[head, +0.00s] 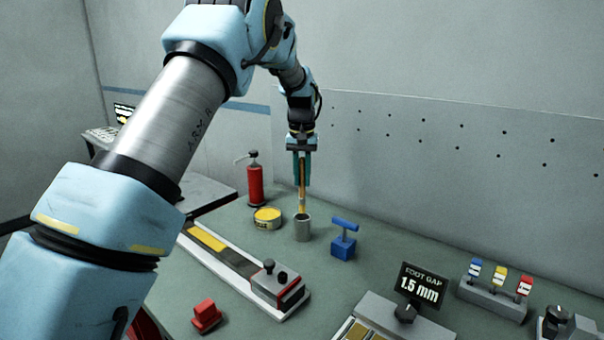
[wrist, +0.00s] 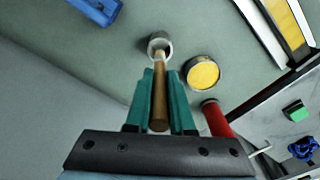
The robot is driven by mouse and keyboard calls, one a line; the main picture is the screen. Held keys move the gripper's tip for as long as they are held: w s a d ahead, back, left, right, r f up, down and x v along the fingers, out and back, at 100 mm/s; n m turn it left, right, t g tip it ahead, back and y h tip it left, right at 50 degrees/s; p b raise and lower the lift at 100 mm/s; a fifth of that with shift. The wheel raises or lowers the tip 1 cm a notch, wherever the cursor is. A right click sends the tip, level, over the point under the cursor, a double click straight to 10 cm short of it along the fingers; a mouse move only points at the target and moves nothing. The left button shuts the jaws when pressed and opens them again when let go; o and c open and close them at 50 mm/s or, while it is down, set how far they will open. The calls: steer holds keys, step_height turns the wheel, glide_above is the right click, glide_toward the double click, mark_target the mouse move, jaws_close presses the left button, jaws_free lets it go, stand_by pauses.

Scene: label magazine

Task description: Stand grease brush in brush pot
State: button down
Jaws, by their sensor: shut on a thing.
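My gripper (head: 302,170) points straight down and is shut on the grease brush (head: 302,200), which has a wooden handle and hangs upright. The brush pot (head: 302,231) is a small grey cylinder on the green bench. In the head view the brush's lower end is at the pot's mouth. In the wrist view the teal fingers (wrist: 160,95) flank the brush handle (wrist: 159,105), and its far end overlaps the opening of the pot (wrist: 154,42). I cannot tell how deep the tip sits inside.
Left of the pot are a yellow-topped tin (head: 267,217) and a red pump bottle (head: 254,182). A blue block with a T-handle (head: 343,243) stands close on the right. A long track fixture (head: 228,257) and a red block (head: 206,315) are nearer. The wall rises behind.

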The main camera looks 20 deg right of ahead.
mark_target(301, 159)
steer(key=shift+f+b, duration=1.25)
steer(key=shift+f, duration=1.65)
steer(key=c, duration=0.7)
jaws_free()
steer(key=shift+r, duration=0.15)
steer(key=r+b, duration=0.1)
steer(key=r, duration=0.4)
steer(key=r+b, duration=0.2)
steer(key=r, duration=0.3)
steer(key=shift+s+a+r, duration=0.1)
steer(key=shift+s+r, duration=0.1)
steer(key=shift+r, duration=0.05)
steer(key=shift+a, duration=0.1)
